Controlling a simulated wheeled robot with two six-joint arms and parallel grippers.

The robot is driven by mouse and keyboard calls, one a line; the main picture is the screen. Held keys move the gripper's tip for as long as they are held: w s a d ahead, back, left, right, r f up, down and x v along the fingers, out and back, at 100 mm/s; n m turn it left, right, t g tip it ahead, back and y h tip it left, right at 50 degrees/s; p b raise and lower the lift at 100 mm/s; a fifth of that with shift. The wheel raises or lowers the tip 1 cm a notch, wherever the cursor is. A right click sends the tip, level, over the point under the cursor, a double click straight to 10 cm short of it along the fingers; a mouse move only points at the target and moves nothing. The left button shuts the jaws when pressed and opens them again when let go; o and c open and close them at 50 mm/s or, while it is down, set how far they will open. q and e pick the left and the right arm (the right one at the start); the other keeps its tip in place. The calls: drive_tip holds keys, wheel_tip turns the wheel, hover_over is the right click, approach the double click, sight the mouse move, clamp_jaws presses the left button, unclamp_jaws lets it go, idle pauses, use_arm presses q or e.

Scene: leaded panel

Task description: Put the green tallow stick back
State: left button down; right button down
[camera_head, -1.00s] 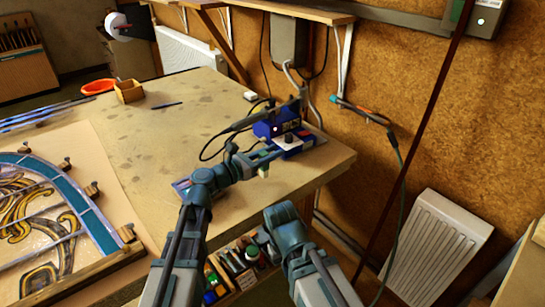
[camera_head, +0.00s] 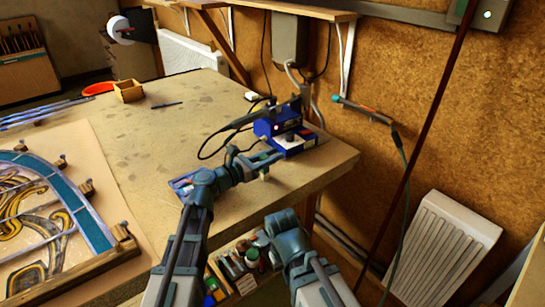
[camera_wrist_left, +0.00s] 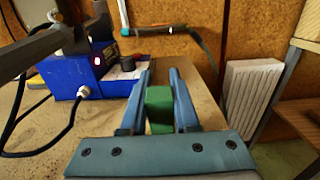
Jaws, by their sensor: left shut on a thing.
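The green tallow stick (camera_wrist_left: 159,109) is a short green block in the left wrist view. My left gripper (camera_wrist_left: 160,82) is shut on it, with a blue-grey finger on each side. In the head view, my left gripper (camera_head: 265,165) is over the right part of the workbench, just in front of the blue soldering station (camera_head: 278,124). The stick is too small there to make out clearly. My right arm shows at the bottom of the head view, but its gripper does not.
Cables loop beside the soldering station. A shelf of bottles (camera_head: 240,265) is below the bench edge.

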use_arm(q)
drive_tip(key=c, duration=0.7)
unclamp_jaws()
drive_tip(key=shift+o, duration=0.2)
drive_tip(key=shift+s+a+r+p, duration=0.1)
drive_tip(key=shift+a+r+p, duration=0.05)
drive_tip(key=shift+p, duration=0.15)
drive_tip(key=v, duration=1.1)
drive_tip(key=shift+s+a, duration=0.2)
drive_tip(key=shift+a, duration=0.05)
